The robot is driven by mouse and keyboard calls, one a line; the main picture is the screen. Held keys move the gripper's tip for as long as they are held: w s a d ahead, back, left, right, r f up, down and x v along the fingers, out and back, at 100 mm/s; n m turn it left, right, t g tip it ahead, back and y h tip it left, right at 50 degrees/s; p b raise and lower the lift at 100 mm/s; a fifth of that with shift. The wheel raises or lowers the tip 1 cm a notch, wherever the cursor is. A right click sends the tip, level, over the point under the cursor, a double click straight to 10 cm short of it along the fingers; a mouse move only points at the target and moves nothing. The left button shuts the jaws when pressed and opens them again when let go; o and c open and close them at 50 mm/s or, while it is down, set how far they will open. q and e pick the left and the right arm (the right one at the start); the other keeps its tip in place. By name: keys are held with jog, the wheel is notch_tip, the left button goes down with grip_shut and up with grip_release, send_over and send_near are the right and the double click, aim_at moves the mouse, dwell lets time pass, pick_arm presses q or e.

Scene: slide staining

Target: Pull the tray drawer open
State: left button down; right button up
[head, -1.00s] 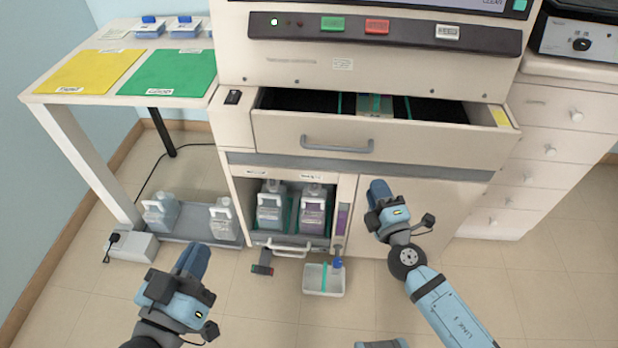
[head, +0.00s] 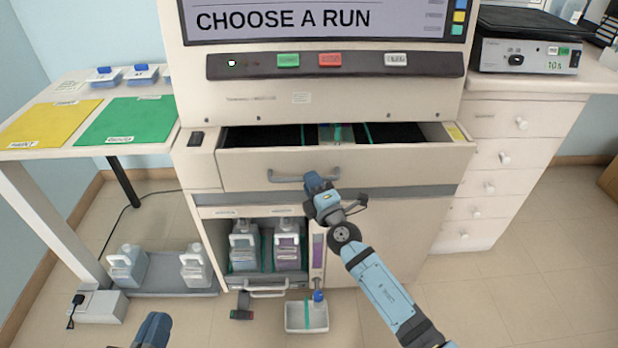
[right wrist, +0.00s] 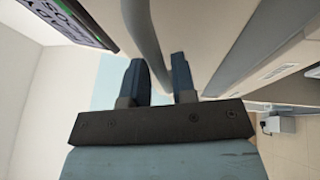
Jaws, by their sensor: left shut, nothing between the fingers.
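The tray drawer (head: 345,169) of the cream machine stands partly out, and its dark inside shows with a small tray-like piece (head: 338,133) in the middle. Its grey bar handle (head: 285,178) is on the drawer front. My right gripper (head: 313,180) is at the right part of the handle and hides some of it. In the right wrist view its two fingers (right wrist: 158,80) are apart, with a grey bar (right wrist: 144,35) running up between them; I cannot tell whether they touch it. My left gripper (head: 155,328) is shut and empty at the bottom edge, mostly out of frame.
Below the drawer, an open bay holds bottles (head: 243,246), with a lower handle (head: 268,287) and a white bin (head: 306,316) in front. A side table (head: 35,153) stands left, a drawer cabinet (head: 500,200) right.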

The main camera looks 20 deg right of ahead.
jog(key=shift+x, duration=0.85)
pick_arm(q)
jog(key=shift+r, duration=0.1)
pick_arm(e)
jog(key=shift+c, duration=0.5)
grip_shut()
jog(key=shift+s, duration=0.1)
